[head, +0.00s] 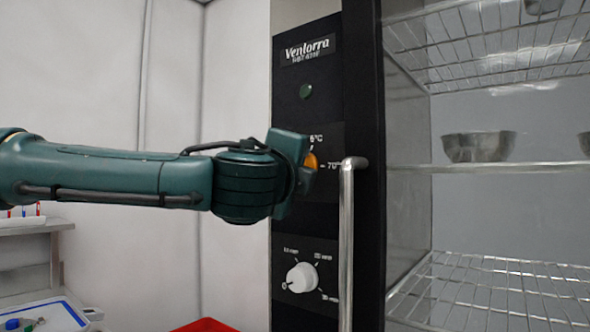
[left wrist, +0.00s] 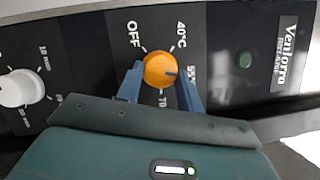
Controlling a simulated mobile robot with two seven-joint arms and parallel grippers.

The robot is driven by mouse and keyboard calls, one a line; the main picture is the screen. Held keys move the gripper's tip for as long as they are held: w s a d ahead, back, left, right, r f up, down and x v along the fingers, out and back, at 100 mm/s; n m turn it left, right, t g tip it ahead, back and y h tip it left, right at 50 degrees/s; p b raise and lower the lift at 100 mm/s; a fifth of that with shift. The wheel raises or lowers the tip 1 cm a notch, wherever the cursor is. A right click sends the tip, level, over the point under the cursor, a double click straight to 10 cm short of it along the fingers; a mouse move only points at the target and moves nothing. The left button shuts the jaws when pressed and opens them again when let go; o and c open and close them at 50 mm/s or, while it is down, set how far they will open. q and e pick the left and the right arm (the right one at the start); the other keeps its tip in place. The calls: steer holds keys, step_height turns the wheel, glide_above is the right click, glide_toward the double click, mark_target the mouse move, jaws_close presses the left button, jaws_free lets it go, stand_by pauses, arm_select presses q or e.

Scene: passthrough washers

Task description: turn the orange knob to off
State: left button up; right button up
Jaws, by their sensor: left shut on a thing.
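The orange knob (left wrist: 160,70) sits on the black control panel, with OFF, 40°C, a partly covered 5-something and a 70 label around it. Its dark mark points right in the left wrist view, roughly toward the partly covered label. My left gripper (left wrist: 160,82) is shut on the knob, one blue finger on each side. In the head view the orange knob (head: 312,161) shows only as a sliver behind my left gripper (head: 304,164). My right gripper is in neither view.
A vertical metal handle (head: 347,240) stands just right of the knob. A white knob (head: 301,278) is below, and a green round light (head: 306,91) above. Open wire shelves (head: 500,285) with metal bowls (head: 478,147) are at right. A red bin (head: 205,325) shows at the bottom.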

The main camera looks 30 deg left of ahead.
arm_select(q)
steer(key=n+g+h+p, duration=0.1)
steer(key=n+h+p, duration=0.2)
steer(key=n+p, duration=0.2)
steer(key=a+r+n+g+h+p, duration=0.1)
steer(key=n+g+h+p, duration=0.1)
steer(key=n+p, duration=0.3)
steer(key=n+g+h+p, duration=0.2)
steer(key=n+h+p, duration=0.2)
steer(key=n, duration=0.6)
steer(key=shift+a+r+n+p, duration=0.3)
steer(key=shift+p, duration=0.6)
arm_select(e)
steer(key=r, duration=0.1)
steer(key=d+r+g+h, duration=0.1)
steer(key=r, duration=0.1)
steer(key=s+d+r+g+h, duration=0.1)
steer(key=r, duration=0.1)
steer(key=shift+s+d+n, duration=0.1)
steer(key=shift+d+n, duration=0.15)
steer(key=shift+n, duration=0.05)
arm_select(q)
steer(key=shift+f, duration=0.1)
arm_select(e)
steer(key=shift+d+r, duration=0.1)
